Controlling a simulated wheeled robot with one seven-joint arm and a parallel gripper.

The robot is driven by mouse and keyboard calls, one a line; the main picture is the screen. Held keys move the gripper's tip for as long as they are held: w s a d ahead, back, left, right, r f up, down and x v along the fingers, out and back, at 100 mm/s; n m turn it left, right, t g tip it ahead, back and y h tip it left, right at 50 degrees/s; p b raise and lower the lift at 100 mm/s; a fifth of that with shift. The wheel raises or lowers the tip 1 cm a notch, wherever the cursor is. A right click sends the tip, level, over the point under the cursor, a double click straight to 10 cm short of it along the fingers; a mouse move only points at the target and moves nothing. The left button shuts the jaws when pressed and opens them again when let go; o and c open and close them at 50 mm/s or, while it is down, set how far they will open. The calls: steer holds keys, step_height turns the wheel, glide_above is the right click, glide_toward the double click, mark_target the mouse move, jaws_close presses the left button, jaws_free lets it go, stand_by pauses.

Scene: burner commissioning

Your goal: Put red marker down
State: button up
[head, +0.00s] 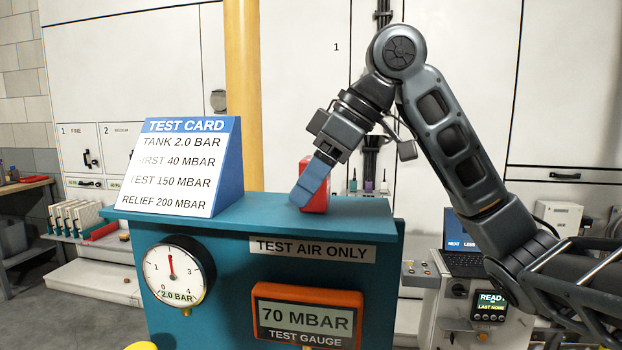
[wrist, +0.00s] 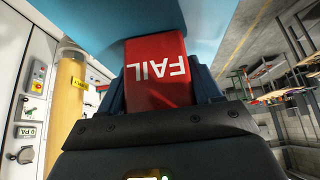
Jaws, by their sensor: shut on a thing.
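The red marker (head: 318,196) is a red block at the right end of the teal cabinet's top (head: 262,208). In the wrist view the red marker (wrist: 156,72) shows the word FAIL, upside down in the picture. My gripper (head: 308,190) comes down from the upper right, with its blue fingers shut on the marker. In the head view a finger hides part of the marker's front. The marker's lower end appears at the cabinet top; I cannot tell whether it touches or hangs just above it.
A TEST CARD stand (head: 184,167) stands on the left of the cabinet top, with bare surface between it and my gripper. A round gauge (head: 172,277) and an orange test gauge reading 70 MBAR (head: 306,316) are on the cabinet front. A yellow post (head: 243,90) rises behind.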

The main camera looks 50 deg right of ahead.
steer(key=shift+f, duration=0.1)
steer(key=o, duration=1.1)
steer(key=v, duration=1.2)
steer(key=shift+b, duration=0.3)
